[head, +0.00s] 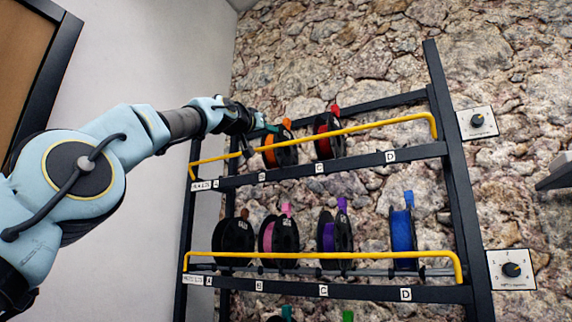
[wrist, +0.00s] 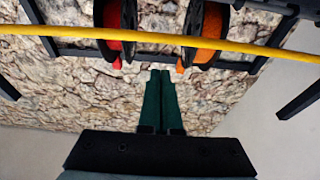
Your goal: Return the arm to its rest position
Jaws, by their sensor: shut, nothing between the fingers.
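The wrist view shows the orange spool (wrist: 210,28) and the red spool (wrist: 113,20) beyond the fingertips, one on either side.
A yellow rail (head: 350,130) runs along the front of the upper shelf, and another (head: 340,255) along the lower shelf. The red spool (head: 329,136) stands beside the orange one. Several spools, including a blue one (head: 402,232), stand below. Two dial plates (head: 477,123) are at right.

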